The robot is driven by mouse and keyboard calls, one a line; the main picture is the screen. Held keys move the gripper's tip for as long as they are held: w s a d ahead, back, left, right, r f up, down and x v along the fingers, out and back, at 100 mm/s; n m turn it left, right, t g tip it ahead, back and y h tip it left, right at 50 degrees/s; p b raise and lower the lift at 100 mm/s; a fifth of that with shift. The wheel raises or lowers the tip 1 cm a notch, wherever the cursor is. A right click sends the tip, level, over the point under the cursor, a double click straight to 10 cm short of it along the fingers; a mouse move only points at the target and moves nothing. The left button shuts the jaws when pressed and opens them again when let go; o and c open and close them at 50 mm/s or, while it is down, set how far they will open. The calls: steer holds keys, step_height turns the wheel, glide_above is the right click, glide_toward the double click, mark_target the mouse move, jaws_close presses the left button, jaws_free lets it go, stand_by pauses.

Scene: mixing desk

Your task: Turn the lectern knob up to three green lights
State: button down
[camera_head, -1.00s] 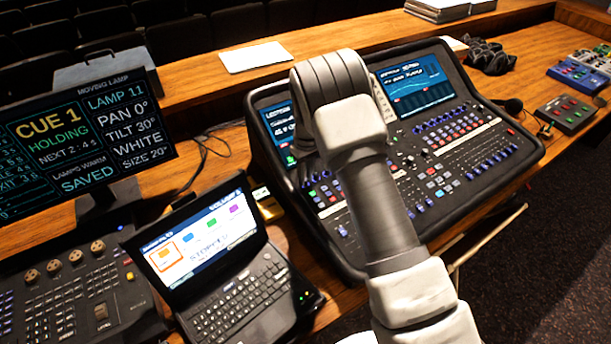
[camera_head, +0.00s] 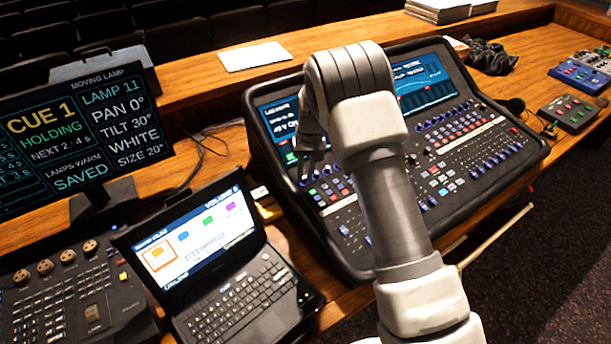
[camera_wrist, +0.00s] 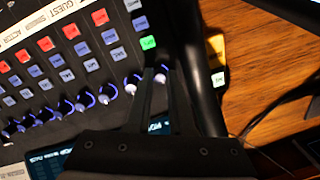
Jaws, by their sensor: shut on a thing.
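The mixing desk (camera_head: 455,185) stands on the wooden bench, with two screens at its back. My gripper (camera_head: 312,155) reaches down over the desk's left part, below the left screen (camera_head: 281,122). In the wrist view my gripper (camera_wrist: 160,78) has its dark fingers closed around a small pale knob (camera_wrist: 161,76) at the end of a row of knobs. I take this for the lectern knob; its label is hidden. A lit green button (camera_wrist: 147,42) sits just beyond it. The fingers hide much of the knob, and I cannot make out a column of three green lights.
More knobs (camera_wrist: 106,94) stand close beside the fingers. An open laptop (camera_head: 220,262) is left of the desk, and a cue monitor (camera_head: 80,125) stands behind it. Bare wood (camera_wrist: 275,60) lies past the desk's edge. Pale papers (camera_head: 255,56) lie behind.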

stand_by(0.3)
steer(key=c, duration=1.1)
jaws_free()
steer(key=r, duration=0.5)
steer(key=d+r, duration=0.1)
steer(key=r, duration=0.5)
steer(key=r+b, duration=0.1)
steer(key=r, duration=0.5)
steer(key=shift+w+d+r, duration=0.15)
steer(key=shift+d+r, duration=0.05)
steer(key=shift+r, duration=0.05)
